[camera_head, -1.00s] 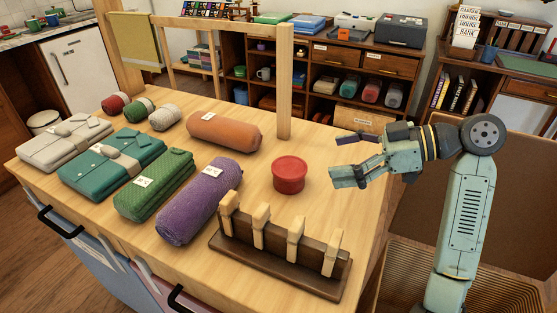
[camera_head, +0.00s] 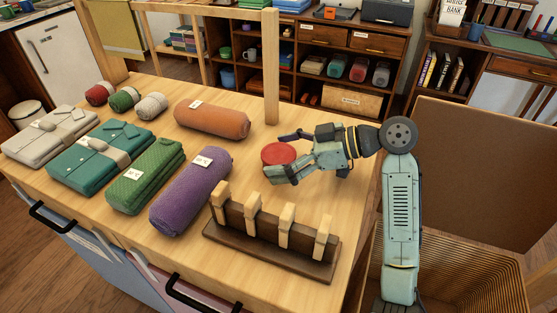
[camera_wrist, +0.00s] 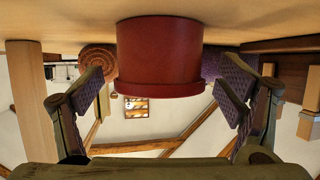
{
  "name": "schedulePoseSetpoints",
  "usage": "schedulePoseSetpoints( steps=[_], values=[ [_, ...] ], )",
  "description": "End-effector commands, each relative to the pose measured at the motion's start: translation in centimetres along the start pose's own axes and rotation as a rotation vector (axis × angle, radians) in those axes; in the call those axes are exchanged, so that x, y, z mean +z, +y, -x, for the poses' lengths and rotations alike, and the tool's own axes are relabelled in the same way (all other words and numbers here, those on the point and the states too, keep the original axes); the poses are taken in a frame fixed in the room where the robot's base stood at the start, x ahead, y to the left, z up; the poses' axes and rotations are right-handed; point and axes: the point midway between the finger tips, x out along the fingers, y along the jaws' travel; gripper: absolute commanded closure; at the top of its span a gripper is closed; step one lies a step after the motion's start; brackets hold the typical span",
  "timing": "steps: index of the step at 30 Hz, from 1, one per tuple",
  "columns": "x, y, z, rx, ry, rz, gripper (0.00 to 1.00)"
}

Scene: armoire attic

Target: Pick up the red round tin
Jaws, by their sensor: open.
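The red round tin (camera_head: 278,153) stands on the wooden tabletop, right of the orange roll. My gripper (camera_head: 287,157) has come in from the right, with one finger on the tin's far side and one on its near side. The near finger hides the lower part of the tin in the head view. In the wrist view the tin (camera_wrist: 160,55) fills the upper middle, between the two open fingers (camera_wrist: 163,98). Gaps show between the tin and both finger pads there.
A dark wooden rack with upright pegs (camera_head: 270,245) stands in front of the tin. A purple roll (camera_head: 190,192) and an orange roll (camera_head: 212,120) lie to the left. A wooden post (camera_head: 270,70) rises behind. Bare tabletop lies around the tin.

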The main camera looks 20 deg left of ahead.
Motion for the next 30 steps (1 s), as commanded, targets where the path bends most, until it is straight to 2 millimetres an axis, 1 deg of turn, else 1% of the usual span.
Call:
schedulePoseSetpoints(
  steps=[8, 30],
  values=[
    [0.03, 0.02, -0.30, 0.001, 0.001, 0.000, 0.13],
    [0.02, 0.02, -0.28, 0.000, 0.000, -0.001, 0.63]
  ],
)
